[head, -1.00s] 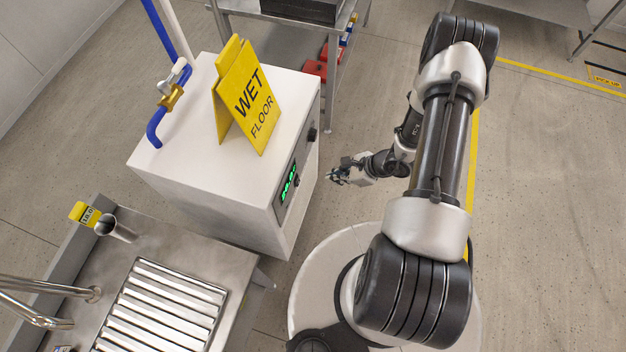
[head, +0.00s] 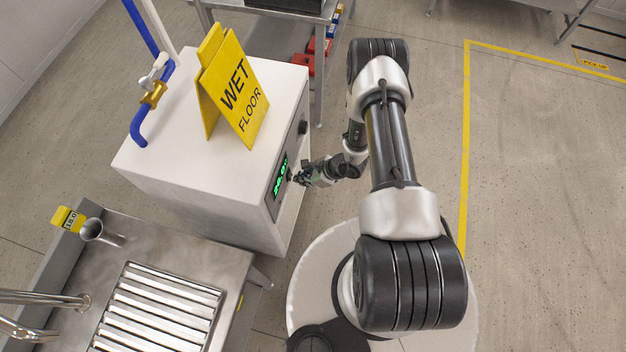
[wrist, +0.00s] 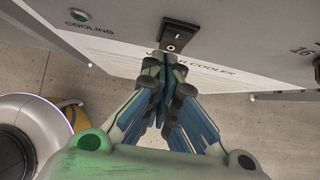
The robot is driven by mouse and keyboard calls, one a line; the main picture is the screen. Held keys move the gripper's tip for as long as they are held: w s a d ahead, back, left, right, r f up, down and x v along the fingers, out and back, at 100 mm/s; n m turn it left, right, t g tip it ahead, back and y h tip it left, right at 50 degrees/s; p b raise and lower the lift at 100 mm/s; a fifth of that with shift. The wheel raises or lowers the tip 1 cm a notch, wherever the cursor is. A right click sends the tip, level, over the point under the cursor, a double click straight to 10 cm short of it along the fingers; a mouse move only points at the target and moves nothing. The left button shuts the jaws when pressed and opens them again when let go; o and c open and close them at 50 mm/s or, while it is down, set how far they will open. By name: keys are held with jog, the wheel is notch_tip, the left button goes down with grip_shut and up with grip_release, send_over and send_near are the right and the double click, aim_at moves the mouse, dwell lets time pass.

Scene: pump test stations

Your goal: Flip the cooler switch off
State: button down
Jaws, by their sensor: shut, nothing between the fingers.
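The cooler (head: 205,190) is a white box with a green lit display (head: 280,177) on its right-hand face. In the wrist view its panel (wrist: 120,25) carries a black rocker switch (wrist: 178,37) with white marks on it. My gripper (head: 294,178) is at the panel, beside the display. In the wrist view the closed fingertips (wrist: 166,58) are just below the switch's lower end, empty. I cannot tell whether they touch it. The fingers hide part of the label under the switch.
A yellow wet floor sign (head: 233,87) stands on the cooler's top, by a blue pipe with a brass valve (head: 153,93). A green lamp marked cooling (wrist: 79,15) is on the panel. A steel sink bench (head: 235,275) stands in front. Floor to the right is clear.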

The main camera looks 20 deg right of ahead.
jog(key=shift+w+a, duration=0.2)
jog(key=y+b, duration=0.1)
jog(key=b, duration=0.1)
jog(key=f+t+y+b, duration=0.1)
jog(key=b, duration=0.1)
jog(key=shift+w+a+f, duration=0.15)
jog(key=shift+w+a, duration=0.1)
jog(key=shift+a, duration=0.05)
jog(key=shift+w+a+r, duration=0.1)
jog(key=shift+r, duration=0.1)
dwell(0.3)
